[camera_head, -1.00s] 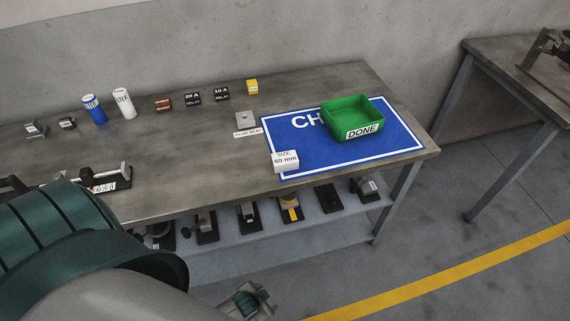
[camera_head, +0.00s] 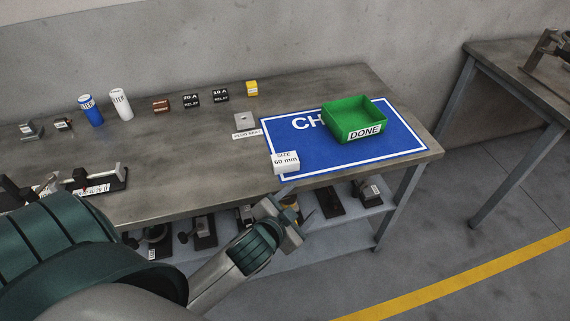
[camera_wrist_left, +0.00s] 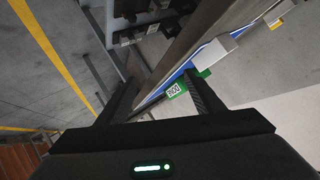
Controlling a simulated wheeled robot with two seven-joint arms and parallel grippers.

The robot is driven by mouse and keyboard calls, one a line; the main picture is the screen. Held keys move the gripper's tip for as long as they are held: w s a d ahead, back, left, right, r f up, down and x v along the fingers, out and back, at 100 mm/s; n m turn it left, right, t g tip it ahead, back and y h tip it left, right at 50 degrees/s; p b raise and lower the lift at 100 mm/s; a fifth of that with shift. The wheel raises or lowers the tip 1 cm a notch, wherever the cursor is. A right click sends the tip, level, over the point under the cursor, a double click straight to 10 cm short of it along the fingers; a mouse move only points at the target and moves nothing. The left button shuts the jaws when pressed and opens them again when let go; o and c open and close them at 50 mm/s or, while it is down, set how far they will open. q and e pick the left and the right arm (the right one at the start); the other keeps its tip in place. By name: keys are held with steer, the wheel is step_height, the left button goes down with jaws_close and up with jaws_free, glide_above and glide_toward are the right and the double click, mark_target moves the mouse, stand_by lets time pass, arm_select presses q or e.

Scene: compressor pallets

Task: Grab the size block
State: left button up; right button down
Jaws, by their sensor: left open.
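The white size block (camera_head: 286,162), marked "SIZE 60 mm", sits at the front left corner of the blue mat (camera_head: 334,163) on the workbench. In the left wrist view a pale block that looks like it (camera_wrist_left: 217,49) shows at the bench edge, beyond the fingers. My left gripper (camera_head: 297,211) is open and empty. It is in front of the bench edge, below and apart from the block. Its two fingers also show in the left wrist view (camera_wrist_left: 160,97). My right gripper is in neither view now.
A green bin (camera_head: 352,121) labelled DONE stands on the mat. Relay blocks (camera_head: 192,97), a yellow block (camera_head: 252,88) and white and blue cylinders (camera_head: 121,104) line the bench back. The front bench edge and a lower shelf (camera_head: 330,202) with several devices are close to my left gripper.

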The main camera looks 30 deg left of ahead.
arm_select(q)
steer(key=w+d+r+m+t+h, duration=0.2)
steer(key=w+r+m+t, duration=0.1)
steer(key=r, duration=0.5)
steer(key=w+d+r+m+t+h, duration=0.2)
steer(key=w+d+r+m+h, duration=0.15)
steer(key=r, duration=0.35)
steer(key=w+d+r+m+t+h, duration=0.1)
steer(key=w+r+m+t+h, duration=0.2)
steer(key=r, duration=0.5)
steer(key=s+d+r+m+g+h, duration=0.3)
steer(key=d+m+g+h, duration=0.35)
steer(key=m, duration=0.55)
steer(key=s+d+r+m+g+h, duration=0.25)
steer(key=d+m+g+h, duration=0.45)
steer(key=m, duration=0.5)
steer(key=w+a+f+m+g+y, duration=0.2)
steer(key=a+f+m+g+y, duration=0.45)
steer(key=a+f+y, duration=0.5)
steer(key=a+r+y, duration=0.1)
steer(key=a+y, duration=0.3)
steer(key=a, duration=0.7)
steer(key=w+a+r+y, duration=0.1)
steer(key=a+y, duration=0.3)
steer(key=a, duration=0.7)
steer(key=shift+w+r+n+t+y, duration=0.25)
steer(key=shift+w+n+t+y, duration=0.05)
steer(key=shift+y, duration=0.05)
